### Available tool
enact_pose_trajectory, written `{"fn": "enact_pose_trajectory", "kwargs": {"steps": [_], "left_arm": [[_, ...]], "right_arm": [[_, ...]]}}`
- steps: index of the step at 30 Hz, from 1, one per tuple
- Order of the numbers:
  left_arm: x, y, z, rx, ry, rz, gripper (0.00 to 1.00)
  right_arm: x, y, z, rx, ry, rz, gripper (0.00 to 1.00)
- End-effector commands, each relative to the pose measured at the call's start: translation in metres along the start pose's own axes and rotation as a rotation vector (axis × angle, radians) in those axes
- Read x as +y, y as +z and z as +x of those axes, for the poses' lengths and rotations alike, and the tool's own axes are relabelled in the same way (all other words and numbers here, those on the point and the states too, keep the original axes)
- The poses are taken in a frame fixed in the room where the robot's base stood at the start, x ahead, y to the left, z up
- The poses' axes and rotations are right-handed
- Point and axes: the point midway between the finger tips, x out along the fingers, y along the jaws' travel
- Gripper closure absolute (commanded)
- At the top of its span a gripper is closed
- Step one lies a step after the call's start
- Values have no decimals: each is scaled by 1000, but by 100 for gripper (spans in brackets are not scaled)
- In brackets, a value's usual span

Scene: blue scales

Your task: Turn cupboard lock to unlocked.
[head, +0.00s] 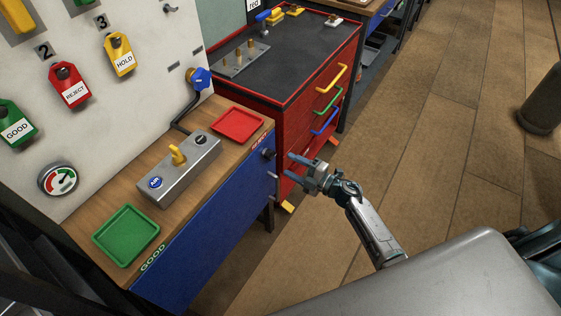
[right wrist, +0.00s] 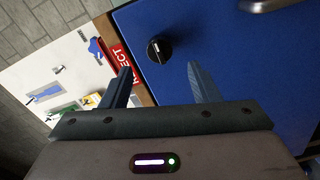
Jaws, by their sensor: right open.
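The cupboard lock is a round black knob (right wrist: 159,50) with a pale mark on its face, on the blue cupboard front (right wrist: 235,60). In the head view the black knob (head: 268,154) sticks out near the right end of the blue front (head: 215,220), below the bench top. My right gripper (head: 289,167) is open and empty, just right of the knob, with its fingers pointing at the cupboard. In the right wrist view the knob lies ahead, between the two spread fingers (right wrist: 160,82), apart from them. My left gripper is not in view.
A red tray (head: 238,124), a green tray (head: 126,236) and a metal box (head: 180,170) with a yellow lever sit on the bench. A red drawer cabinet (head: 318,90) stands beyond the gripper. A metal handle (right wrist: 265,4) is on the blue front.

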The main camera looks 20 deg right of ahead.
Motion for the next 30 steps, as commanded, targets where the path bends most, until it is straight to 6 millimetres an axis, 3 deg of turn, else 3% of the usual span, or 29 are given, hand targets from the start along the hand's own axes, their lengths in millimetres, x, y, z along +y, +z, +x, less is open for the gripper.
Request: {"fn": "enact_pose_trajectory", "kwargs": {"steps": [3,8,25,28,30], "left_arm": [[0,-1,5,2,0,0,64],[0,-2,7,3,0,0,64],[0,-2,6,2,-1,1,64],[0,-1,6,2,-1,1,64],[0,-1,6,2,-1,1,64]], "right_arm": [[-2,1,-19,0,-2,-1,45],[-1,0,-30,0,0,1,45],[-2,0,-32,-4,0,7,45],[-18,8,-39,-57,1,68,45],[-45,19,-51,-141,-2,159,45]]}}
